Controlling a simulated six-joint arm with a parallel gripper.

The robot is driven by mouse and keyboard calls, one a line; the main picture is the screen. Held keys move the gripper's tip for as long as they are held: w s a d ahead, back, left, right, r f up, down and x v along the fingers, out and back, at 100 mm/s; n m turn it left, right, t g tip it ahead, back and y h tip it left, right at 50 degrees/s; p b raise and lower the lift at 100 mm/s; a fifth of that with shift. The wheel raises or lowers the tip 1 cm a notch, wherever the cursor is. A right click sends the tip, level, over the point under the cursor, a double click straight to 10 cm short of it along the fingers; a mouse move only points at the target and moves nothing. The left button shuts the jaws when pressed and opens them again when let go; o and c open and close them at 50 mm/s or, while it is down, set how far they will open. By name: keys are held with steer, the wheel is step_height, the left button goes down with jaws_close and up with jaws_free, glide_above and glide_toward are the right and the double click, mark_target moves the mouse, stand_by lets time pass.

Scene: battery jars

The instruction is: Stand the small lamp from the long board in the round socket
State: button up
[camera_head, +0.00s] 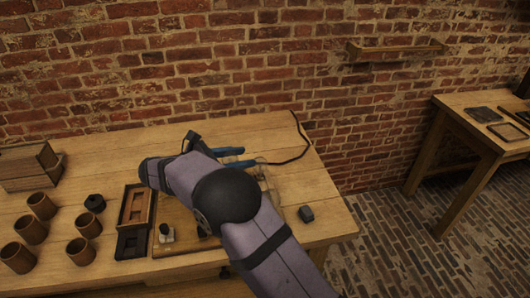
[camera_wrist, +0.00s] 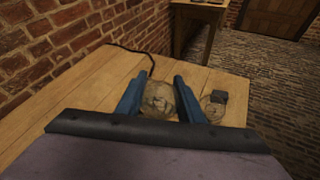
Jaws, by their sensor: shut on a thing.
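My gripper (camera_head: 249,156) has two blue fingers over the right part of the table. In the wrist view my gripper (camera_wrist: 160,77) is shut on a clear rounded glass thing (camera_wrist: 158,100); I cannot tell for sure whether it is the small lamp. A second, smaller clear round thing (camera_wrist: 214,109) sits to its right. In the head view a wooden board (camera_head: 182,245) lies partly under my arm. A small pale upright thing (camera_head: 166,233) stands on its left part. No round socket can be clearly made out; my arm hides much of the board.
A dark block (camera_head: 306,213) lies near the table's right edge. A dark cable (camera_head: 299,140) runs at the back right.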

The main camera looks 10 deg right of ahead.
steer(key=w+a+f+n+t+y, duration=0.1)
steer(key=a+f+n+t+y, duration=0.1)
steer(key=a, duration=0.4)
steer(key=w+a+f+n+t+y, duration=0.2)
steer(key=a+n+t+y, duration=0.1)
steer(key=a, duration=0.3)
steer(key=shift+n+t+y+p, duration=0.3)
steer(key=shift+n+p, duration=0.05)
steer(key=shift+n, duration=0.55)
steer(key=shift+f, duration=0.15)
steer(key=shift+f+b, duration=1.9)
steer(key=shift+f, duration=0.8)
steer(key=shift+f+b, duration=0.6)
steer(key=shift+b, duration=0.2)
steer(key=o, duration=0.9)
